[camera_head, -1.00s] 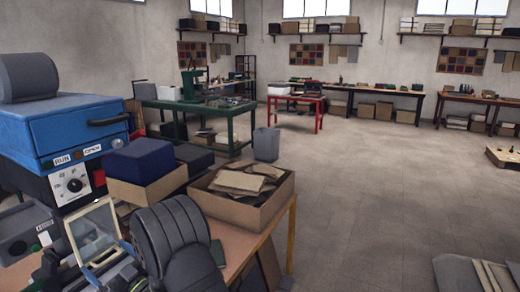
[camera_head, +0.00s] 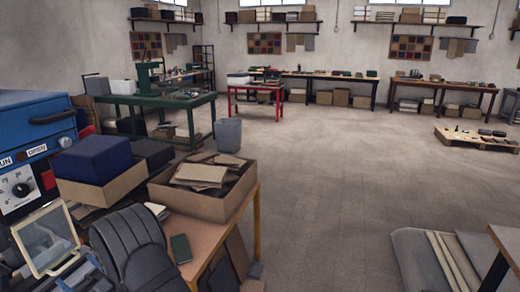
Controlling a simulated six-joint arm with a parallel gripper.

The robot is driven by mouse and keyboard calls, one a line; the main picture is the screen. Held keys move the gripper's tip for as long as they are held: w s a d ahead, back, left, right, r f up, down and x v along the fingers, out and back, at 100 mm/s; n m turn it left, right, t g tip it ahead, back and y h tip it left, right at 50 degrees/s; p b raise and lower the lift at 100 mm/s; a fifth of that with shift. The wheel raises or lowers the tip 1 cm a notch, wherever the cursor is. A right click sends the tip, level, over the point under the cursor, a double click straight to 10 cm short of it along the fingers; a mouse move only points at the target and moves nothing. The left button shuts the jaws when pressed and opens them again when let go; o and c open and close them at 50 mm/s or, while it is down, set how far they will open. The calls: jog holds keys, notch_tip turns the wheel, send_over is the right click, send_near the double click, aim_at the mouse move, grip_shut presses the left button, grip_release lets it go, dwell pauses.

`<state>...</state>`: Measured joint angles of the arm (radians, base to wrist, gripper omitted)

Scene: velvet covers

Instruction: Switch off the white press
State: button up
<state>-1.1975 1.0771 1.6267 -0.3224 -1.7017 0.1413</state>
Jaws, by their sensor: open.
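No machine that I can clearly tell as the white press shows. A small white block (camera_head: 122,87) sits on the green table (camera_head: 214,104) at the back left, and a pale box (camera_head: 239,80) lies on the red table (camera_head: 256,87); both are too small to identify. A blue machine (camera_head: 38,125) with a black handle, RUN and OPEN labels and a dial (camera_head: 22,190) stands at the left, cut by the picture edge. My gripper is not in view.
A grey bin (camera_head: 228,135) stands behind. A pallet (camera_head: 475,137) lies at right. The middle floor (camera_head: 330,180) is clear.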

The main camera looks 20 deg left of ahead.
jog(key=c, duration=1.1)
jog(key=shift+a+r, duration=0.1)
jog(key=shift+r, duration=0.1)
jog(key=c, duration=0.3)
jog(key=shift+g+h, duration=0.4)
jog(key=shift+h, duration=0.5)
jog(key=s+r, duration=0.1)
jog(key=r, duration=0.1)
jog(key=s+a+r, duration=0.1)
jog(key=s+r, duration=0.1)
jog(key=r, duration=0.1)
jog(key=shift+a+r, duration=0.2)
jog(key=shift+r, duration=0.15)
grip_shut()
jog(key=s+d+r+h, duration=0.6)
jog(key=s+d+r, duration=0.3)
jog(key=d+r, duration=0.1)
jog(key=shift+r+t+h, duration=0.3)
jog(key=shift+r+t, duration=0.1)
jog(key=shift+r, duration=0.5)
